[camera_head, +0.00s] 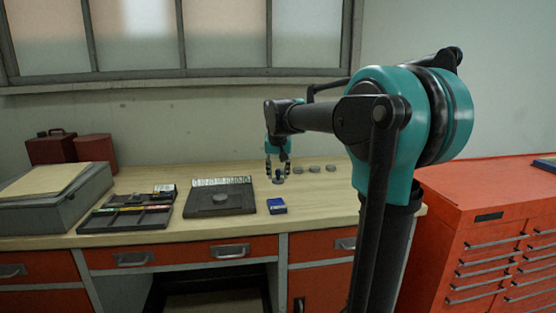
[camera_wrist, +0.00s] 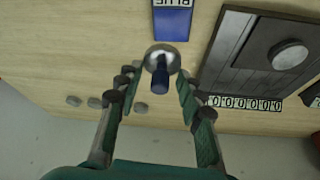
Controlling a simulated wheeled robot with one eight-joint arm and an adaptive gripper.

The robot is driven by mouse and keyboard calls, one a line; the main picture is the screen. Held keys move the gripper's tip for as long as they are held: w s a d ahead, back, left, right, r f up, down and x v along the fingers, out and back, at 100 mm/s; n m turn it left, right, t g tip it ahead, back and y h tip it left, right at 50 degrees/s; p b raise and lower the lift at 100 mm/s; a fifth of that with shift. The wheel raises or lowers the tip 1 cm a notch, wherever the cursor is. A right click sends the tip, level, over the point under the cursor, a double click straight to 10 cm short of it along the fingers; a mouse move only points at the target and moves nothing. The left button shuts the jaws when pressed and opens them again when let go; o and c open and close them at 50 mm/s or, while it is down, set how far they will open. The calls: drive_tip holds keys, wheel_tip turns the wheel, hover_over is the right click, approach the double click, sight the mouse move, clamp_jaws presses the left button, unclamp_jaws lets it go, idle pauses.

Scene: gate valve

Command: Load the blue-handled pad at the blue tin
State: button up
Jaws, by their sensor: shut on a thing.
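The blue tin (camera_head: 277,206) sits on the wooden bench; in the wrist view it shows as a blue box (camera_wrist: 172,24) with a "BLUE" label. My gripper (camera_head: 278,170) is shut on the blue-handled pad, seen in the wrist view as a dark blue handle (camera_wrist: 159,82) with a shiny round metal end (camera_wrist: 161,56). The pad (camera_head: 279,179) hangs between the fingers, behind the tin in the head view. In the wrist view the pad lies just below the tin's label in the picture, apart from it. Whether the pad touches the bench is unclear.
A dark panel (camera_head: 240,205) with a grey disc and number strip lies left of the tin. A black compartment tray (camera_head: 105,222) and grey case (camera_head: 40,213) stand farther left. Small grey discs (camera_head: 314,169) lie right of my gripper. A red cabinet (camera_head: 490,200) stands at right.

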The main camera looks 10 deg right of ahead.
drive_tip(key=shift+a+f, duration=0.4)
drive_tip(key=shift+f, duration=3)
drive_tip(key=shift+s+f, duration=0.1)
drive_tip(key=shift+f, duration=0.45)
drive_tip(key=shift+r, duration=0.1)
drive_tip(key=shift+r, duration=3.45)
